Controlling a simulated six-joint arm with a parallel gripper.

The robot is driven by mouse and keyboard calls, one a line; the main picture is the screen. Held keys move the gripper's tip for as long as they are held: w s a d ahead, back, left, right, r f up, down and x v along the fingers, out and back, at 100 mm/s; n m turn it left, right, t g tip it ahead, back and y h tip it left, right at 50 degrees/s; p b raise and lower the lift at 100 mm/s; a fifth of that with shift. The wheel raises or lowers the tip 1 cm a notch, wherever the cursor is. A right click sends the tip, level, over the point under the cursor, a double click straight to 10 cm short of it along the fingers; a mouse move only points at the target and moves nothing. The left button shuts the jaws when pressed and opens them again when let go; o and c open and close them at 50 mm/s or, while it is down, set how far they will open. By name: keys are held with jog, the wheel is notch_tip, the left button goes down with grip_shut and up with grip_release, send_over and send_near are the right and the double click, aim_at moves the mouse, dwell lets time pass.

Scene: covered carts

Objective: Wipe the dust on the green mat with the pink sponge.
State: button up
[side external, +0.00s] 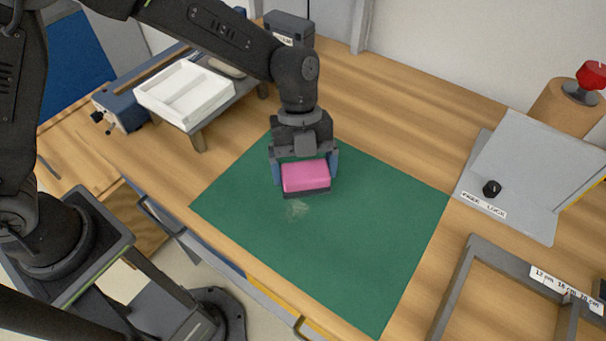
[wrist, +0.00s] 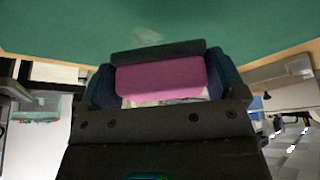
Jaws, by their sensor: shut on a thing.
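The green mat (side external: 370,230) lies flat on the wooden table. A small pale dust patch (side external: 297,209) is on the mat, just in front of my gripper in the side external view; a faint pale smear (wrist: 145,33) shows in the wrist view. My gripper (side external: 304,174) points down over the back left part of the mat, shut on the pink sponge (side external: 306,177). The sponge has a dark layer along its lower edge. It also shows between the fingers in the wrist view (wrist: 162,77). I cannot tell whether the sponge touches the mat.
A white divided tray (side external: 184,112) sits on a stand at the back left. A grey panel with a black knob (side external: 491,188) is right of the mat, and a grey frame (side external: 458,290) is at the front right. The rest of the mat is clear.

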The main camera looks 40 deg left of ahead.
aim_at(305, 168)
jog(key=shift+r, duration=1.9)
